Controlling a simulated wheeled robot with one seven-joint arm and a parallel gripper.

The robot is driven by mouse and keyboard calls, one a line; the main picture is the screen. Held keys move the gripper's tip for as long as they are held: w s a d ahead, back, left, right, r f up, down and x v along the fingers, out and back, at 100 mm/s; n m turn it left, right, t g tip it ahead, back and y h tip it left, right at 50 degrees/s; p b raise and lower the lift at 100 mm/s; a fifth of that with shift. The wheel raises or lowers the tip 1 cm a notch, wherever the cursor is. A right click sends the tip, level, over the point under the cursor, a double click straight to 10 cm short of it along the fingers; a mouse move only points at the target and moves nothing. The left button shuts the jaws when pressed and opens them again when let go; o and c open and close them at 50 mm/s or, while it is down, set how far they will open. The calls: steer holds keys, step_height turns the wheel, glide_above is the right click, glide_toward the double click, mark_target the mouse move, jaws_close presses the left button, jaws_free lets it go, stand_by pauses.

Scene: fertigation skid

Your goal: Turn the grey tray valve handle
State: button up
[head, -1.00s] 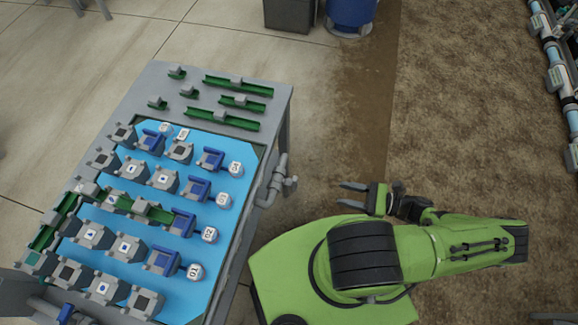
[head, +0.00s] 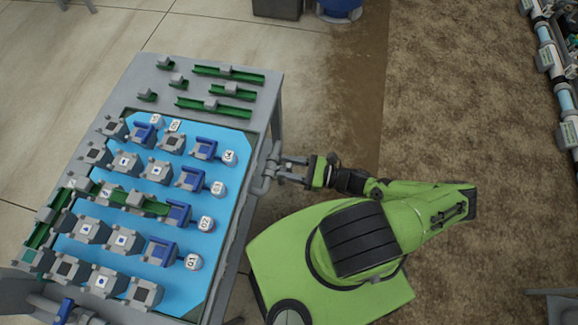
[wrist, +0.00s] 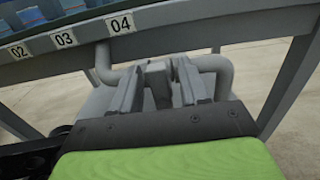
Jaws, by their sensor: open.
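The grey tray valve handle (wrist: 157,78) is a small grey block on the grey pipe (wrist: 217,64) below the tray table's edge. In the wrist view it appears between the two fingers of my gripper (wrist: 158,92), with a finger on each side. In the head view my gripper (head: 291,169) reaches from the right to the grey pipework (head: 264,172) at the table's right side. The jaws are open. I cannot tell whether either finger touches the handle.
The grey table (head: 262,88) carries a blue tray (head: 226,143) with several grey and blue blocks and green channels. Labels 02, 03 and 04 (wrist: 121,24) mark its edge above the pipe. A table leg (wrist: 293,78) stands right of the gripper. Bare floor lies behind the table.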

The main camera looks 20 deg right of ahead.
jaws_close()
steer(key=shift+s+n, duration=0.1)
steer(key=shift+n, duration=0.3)
steer(key=n, duration=0.3)
steer(key=shift+s+a+f+n, duration=0.15)
steer(key=shift+s+a+n, duration=0.1)
steer(key=shift+n, duration=0.15)
steer(key=shift+s+a+f+n+b, duration=0.15)
steer(key=shift+f+n+b, duration=0.15)
steer(key=shift+n, duration=1.8)
steer(key=shift+s+a+f+n+b, duration=0.1)
steer(key=shift+s+f+n+b, duration=0.15)
steer(key=shift+n, duration=1.85)
steer(key=shift+s+a+f+n+b, duration=0.1)
steer(key=shift+f+n+b, duration=0.25)
steer(key=shift+n, duration=1.75)
